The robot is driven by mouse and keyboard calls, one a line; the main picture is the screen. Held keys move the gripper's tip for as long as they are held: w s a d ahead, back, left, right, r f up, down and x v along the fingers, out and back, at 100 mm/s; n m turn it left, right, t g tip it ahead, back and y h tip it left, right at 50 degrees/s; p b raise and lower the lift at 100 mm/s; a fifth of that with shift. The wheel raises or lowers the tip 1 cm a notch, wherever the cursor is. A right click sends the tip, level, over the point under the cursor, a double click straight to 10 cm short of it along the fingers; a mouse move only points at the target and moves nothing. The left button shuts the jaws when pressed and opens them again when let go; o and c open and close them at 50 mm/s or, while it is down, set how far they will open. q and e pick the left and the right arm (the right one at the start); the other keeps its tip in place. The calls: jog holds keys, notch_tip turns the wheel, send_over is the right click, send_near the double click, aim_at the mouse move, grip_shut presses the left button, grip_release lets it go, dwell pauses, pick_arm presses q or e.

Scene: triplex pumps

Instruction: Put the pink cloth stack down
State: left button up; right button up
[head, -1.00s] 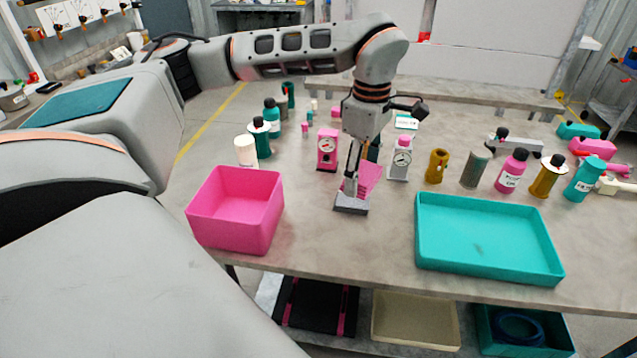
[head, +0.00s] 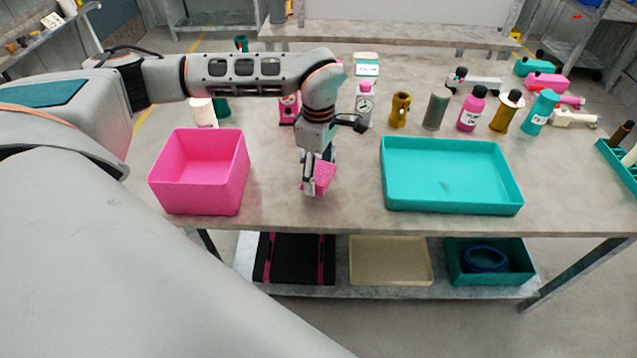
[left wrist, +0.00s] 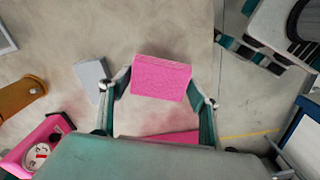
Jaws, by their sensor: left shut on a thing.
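The pink cloth stack (head: 325,178) is a small pink block in the head view, above or on the table between the pink bin and the teal tray. My left gripper (head: 314,178) points down and is shut on it. In the left wrist view the cloth stack (left wrist: 161,80) sits between the two fingertips (left wrist: 160,88). I cannot tell whether its underside touches the table. A second pink patch shows nearer the wrist, partly hidden by the gripper body. My right gripper is not in view.
A pink bin (head: 198,185) stands left of the gripper and a shallow teal tray (head: 450,200) to its right. Bottles and pump parts stand behind. A pale grey block (left wrist: 92,78) lies beside one finger. The grey table (head: 350,212) is bare towards the front edge.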

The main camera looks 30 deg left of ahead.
aim_at(319, 184)
pick_arm(q)
jog(key=shift+f, duration=2.1)
jog(key=shift+f, duration=0.2)
jog(key=o, duration=1.2)
jog(key=shift+o, duration=0.2)
notch_tip(319, 184, up, 12)
jog(key=shift+r, duration=0.2)
